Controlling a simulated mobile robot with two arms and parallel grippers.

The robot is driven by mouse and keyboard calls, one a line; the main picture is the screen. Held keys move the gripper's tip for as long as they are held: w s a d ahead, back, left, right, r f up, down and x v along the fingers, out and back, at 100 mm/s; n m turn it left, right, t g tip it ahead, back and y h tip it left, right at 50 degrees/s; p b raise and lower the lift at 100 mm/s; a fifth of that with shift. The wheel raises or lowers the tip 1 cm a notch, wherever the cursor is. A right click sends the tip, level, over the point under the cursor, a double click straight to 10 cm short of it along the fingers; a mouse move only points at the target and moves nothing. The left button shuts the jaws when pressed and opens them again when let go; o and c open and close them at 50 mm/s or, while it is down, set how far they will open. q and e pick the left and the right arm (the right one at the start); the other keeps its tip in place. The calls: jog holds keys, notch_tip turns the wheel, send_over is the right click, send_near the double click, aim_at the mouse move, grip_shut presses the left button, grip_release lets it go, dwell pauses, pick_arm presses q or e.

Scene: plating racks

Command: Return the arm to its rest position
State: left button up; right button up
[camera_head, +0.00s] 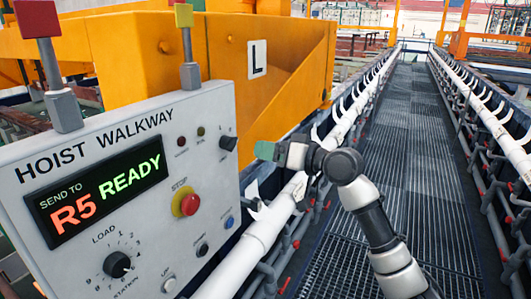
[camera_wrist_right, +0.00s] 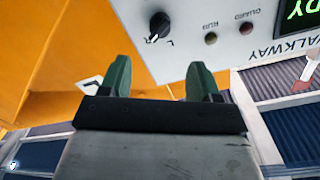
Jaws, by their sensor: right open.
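My right arm (camera_head: 375,215) rises from the lower right in the head view and bends left at its wrist. My right gripper (camera_head: 265,151) is just right of the control panel (camera_head: 150,235), near its L/R knob (camera_head: 228,143). In the right wrist view the two green fingers (camera_wrist_right: 160,80) stand apart with nothing between them. The panel's edge and the knob (camera_wrist_right: 160,25) show beyond the fingertips, with a gap. The panel display (camera_head: 97,190) reads "SEND TO R5 READY". My left gripper is not in view.
A red and yellow stop button (camera_head: 186,204) and a load station dial (camera_head: 117,264) are on the panel. An orange hoist frame (camera_head: 200,50) stands behind it. A white pipe rail (camera_head: 255,240) runs below the gripper. The grated walkway (camera_head: 410,130) ahead is clear.

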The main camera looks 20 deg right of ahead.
jog(key=shift+f, duration=0.1)
jog(key=d+f+m+g+h+b, duration=0.15)
jog(key=f+h, duration=0.25)
jog(key=f, duration=1.6)
jog(key=d+f+m+g+h, duration=0.2)
jog(key=d+f+m+h, duration=0.1)
jog(key=f, duration=1.8)
jog(key=s+f+g+h, duration=0.1)
jog(key=s+f+g, duration=0.1)
jog(key=s+f, duration=0.7)
jog(key=s+f+g+h, duration=0.15)
jog(key=s+f, duration=0.45)
jog(key=f, duration=0.6)
pick_arm(q)
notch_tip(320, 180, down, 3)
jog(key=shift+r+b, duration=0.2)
jog(key=shift+b, duration=0.35)
pick_arm(e)
jog(key=s+a+f+n+g, duration=0.1)
jog(key=s+f, duration=0.4)
jog(key=s, duration=0.7)
jog(key=s+a+f+n+g, duration=0.2)
jog(key=s+f, duration=0.4)
jog(key=s, duration=0.7)
jog(key=s+a+f+n+g, duration=0.2)
jog(key=s+f, duration=0.4)
jog(key=s, duration=0.6)
jog(key=shift+s+a+g+h, duration=0.4)
jog(key=shift+a+g, duration=0.1)
jog(key=shift+a, duration=0.5)
